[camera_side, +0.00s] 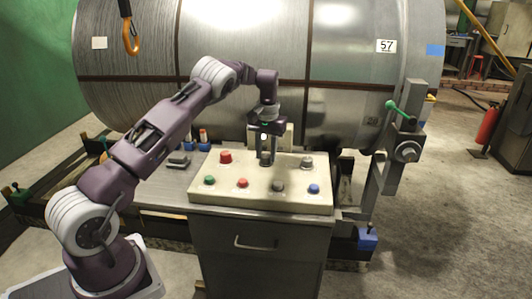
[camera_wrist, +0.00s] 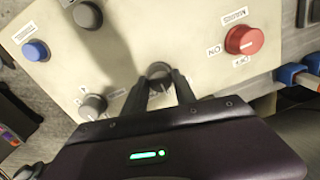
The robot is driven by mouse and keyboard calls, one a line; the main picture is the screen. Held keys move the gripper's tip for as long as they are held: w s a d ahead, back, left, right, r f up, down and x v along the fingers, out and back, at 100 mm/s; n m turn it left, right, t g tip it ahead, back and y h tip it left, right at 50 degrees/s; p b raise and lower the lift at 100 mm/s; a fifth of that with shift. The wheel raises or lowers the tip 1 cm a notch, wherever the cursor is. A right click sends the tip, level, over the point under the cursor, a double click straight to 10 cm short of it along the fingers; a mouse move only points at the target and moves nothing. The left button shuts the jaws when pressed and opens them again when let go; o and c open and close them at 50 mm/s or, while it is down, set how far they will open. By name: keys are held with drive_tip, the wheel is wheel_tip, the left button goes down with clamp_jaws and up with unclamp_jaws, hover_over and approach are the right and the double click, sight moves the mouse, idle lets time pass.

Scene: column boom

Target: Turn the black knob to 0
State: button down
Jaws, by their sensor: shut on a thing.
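My gripper (camera_wrist: 160,85) reaches down onto the cream control panel (camera_side: 235,197), its two dark fingers on either side of a dark round knob (camera_wrist: 158,70) in the middle of the panel's back row. It is shut on this knob. A pale mark shows on the knob between the fingers. The marks around it are too small or hidden to read, so its setting cannot be told.
A red knob (camera_wrist: 245,40) marked ON and OFF stands at the panel's back left in the side view (camera_side: 225,157). Green (camera_side: 209,180), red (camera_side: 242,183), grey (camera_side: 277,187) and blue (camera_side: 314,189) buttons line the front. A large drum (camera_side: 345,60) stands close behind.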

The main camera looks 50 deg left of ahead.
sight(267, 156)
drive_tip(key=shift+w+r, duration=0.1)
drive_tip(key=shift+r, duration=0.05)
drive_tip(key=c, duration=1)
unclamp_jaws()
wheel_tip(267, 156, up, 7)
drive_tip(key=shift+d+r, duration=0.1)
drive_tip(key=s+d+r+m+t+h, duration=0.1)
drive_tip(key=s+d+r+t, duration=0.1)
drive_tip(key=s+d+r, duration=0.6)
drive_tip(key=s+d+r+m+t, duration=0.1)
drive_tip(key=s+d+r, duration=0.65)
drive_tip(key=r, duration=0.35)
drive_tip(key=s+d+f+m+t, duration=0.1)
drive_tip(key=s+d+f, duration=0.1)
drive_tip(key=s, duration=0.5)
drive_tip(key=s+d+f+m+t, duration=0.1)
drive_tip(key=s+d+f+m, duration=0.1)
drive_tip(key=s+d, duration=0.2)
drive_tip(key=s+d+f+m, duration=0.1)
drive_tip(key=s+d, duration=0.2)
drive_tip(key=s, duration=0.7)
drive_tip(key=shift+d+f+m+t+y, duration=0.3)
drive_tip(key=shift+f+t, duration=0.1)
